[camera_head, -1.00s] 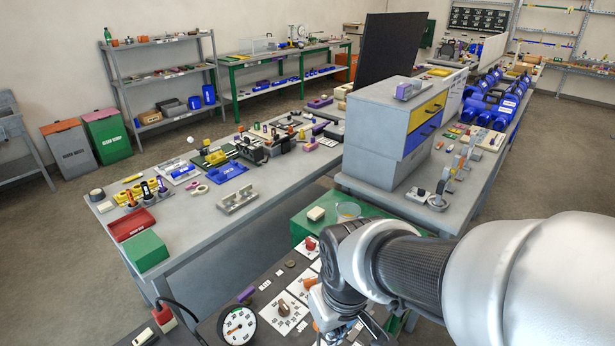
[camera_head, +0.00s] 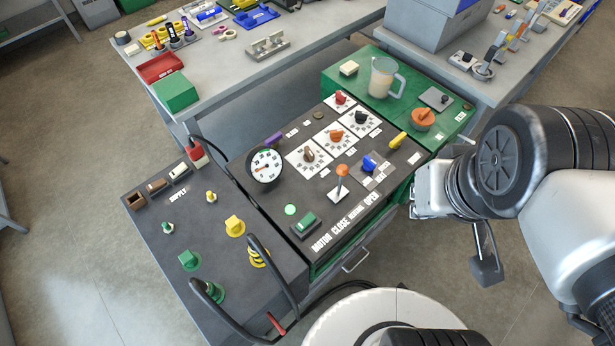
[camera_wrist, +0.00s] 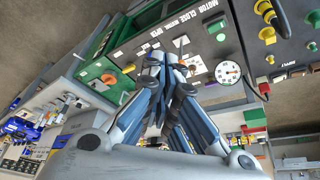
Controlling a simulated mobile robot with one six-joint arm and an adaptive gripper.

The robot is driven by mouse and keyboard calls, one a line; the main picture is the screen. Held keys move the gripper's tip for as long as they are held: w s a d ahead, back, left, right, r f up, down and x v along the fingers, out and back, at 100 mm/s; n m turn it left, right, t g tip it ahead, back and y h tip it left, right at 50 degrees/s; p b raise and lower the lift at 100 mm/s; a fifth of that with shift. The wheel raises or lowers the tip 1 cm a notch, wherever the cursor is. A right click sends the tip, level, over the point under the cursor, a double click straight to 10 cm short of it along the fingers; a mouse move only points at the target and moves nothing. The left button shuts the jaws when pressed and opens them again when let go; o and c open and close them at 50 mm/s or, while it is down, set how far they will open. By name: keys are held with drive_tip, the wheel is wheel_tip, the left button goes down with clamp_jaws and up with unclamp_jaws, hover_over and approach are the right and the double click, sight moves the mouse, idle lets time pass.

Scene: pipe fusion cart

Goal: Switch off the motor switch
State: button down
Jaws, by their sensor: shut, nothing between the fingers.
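The motor switch (camera_head: 306,222) is a green rocker on a dark base at the front left of the black control panel (camera_head: 330,205), beside the white word MOTOR. A round green light (camera_head: 290,209) glows just behind it. In the wrist view the switch (camera_wrist: 215,26) shows small near the top, with the panel lettering beside it. My gripper (camera_wrist: 163,58) is shut and empty in the wrist view, its fingers together over the panel area and apart from the switch. In the head view my arm is at the right, and the fingertips cannot be made out.
An orange-tipped lever (camera_head: 341,176), a blue knob (camera_head: 369,163) and several dials stand on the panel. A gauge (camera_head: 265,165) is at its left. A black hose (camera_head: 272,275) arches over the left cart. A jug (camera_head: 383,78) stands on the green top behind.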

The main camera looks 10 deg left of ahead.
drive_tip(key=w+a+f+n+g+b, duration=0.15)
drive_tip(key=w+a+f+n, duration=0.25)
drive_tip(key=w+a+f, duration=0.45)
drive_tip(key=n+g+h+b, duration=0.1)
drive_tip(key=n, duration=0.4)
approach(306, 222)
drive_tip(key=w+f+b, duration=0.1)
drive_tip(key=f+b, duration=0.1)
drive_tip(key=w+f+b, duration=0.1)
drive_tip(key=f, duration=0.1)
drive_tip(key=w+f+b, duration=0.1)
drive_tip(key=f+b, duration=0.1)
drive_tip(key=shift+w+d+f+b, duration=0.2)
drive_tip(key=shift+w+b, duration=0.1)
drive_tip(key=p, duration=0.3)
drive_tip(key=shift+r+g, duration=0.15)
drive_tip(key=shift+g, duration=0.2)
